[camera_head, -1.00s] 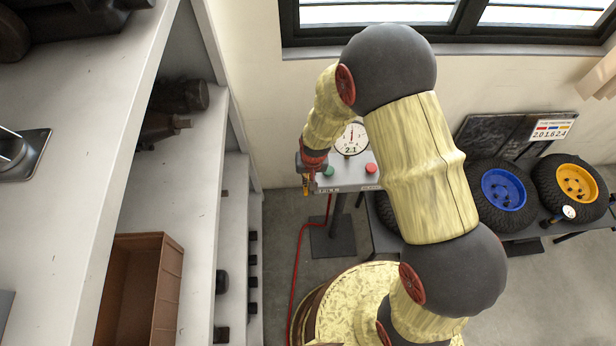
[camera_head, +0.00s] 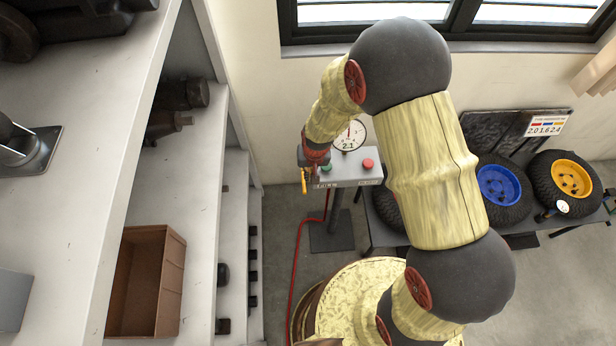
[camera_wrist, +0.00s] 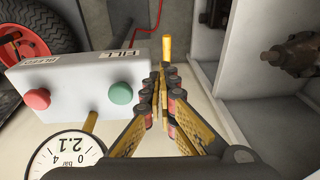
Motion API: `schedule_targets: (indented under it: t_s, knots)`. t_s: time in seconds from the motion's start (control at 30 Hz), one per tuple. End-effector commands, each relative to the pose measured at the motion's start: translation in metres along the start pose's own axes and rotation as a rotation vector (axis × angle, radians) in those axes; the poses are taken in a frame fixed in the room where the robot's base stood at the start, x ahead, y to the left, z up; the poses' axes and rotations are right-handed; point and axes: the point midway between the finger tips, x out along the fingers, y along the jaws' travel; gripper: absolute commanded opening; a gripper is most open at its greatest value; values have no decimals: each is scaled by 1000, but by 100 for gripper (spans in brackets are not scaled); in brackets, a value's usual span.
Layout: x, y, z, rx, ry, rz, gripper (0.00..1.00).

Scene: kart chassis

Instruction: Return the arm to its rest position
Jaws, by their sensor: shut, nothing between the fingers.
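My arm shows in the head view, bent over, with its wrist end pointing down beside the grey inflator box (camera_head: 348,172). My gripper (camera_wrist: 160,76) is shut and empty in the wrist view, its fingers together beside the box. In the head view the gripper is small and partly hidden by the wrist. The box has a green button (camera_wrist: 120,93) and a red button (camera_wrist: 37,99). A round gauge (camera_wrist: 66,156) reads 2.1. A yellow cylindrical piece (camera_wrist: 167,48) stands beyond the fingertips; I cannot tell whether they touch it.
A white shelf unit (camera_head: 190,215) with a brown crate (camera_head: 172,285) stands at left. A bench at right holds a blue-rimmed wheel (camera_head: 500,186) and a yellow-rimmed wheel (camera_head: 571,179). A red hose (camera_head: 296,262) runs down to the floor.

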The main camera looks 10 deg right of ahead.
Motion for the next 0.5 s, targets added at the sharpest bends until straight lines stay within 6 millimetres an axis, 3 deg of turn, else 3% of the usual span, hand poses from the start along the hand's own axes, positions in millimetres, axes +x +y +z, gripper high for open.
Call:
schedule_targets:
  t_s: [0.2, 0.5]
  knots:
    - [-46, -1, 11, -1, 2, -1, 0]
    - [-78, 0, 21, -1, -2, 1, 0]
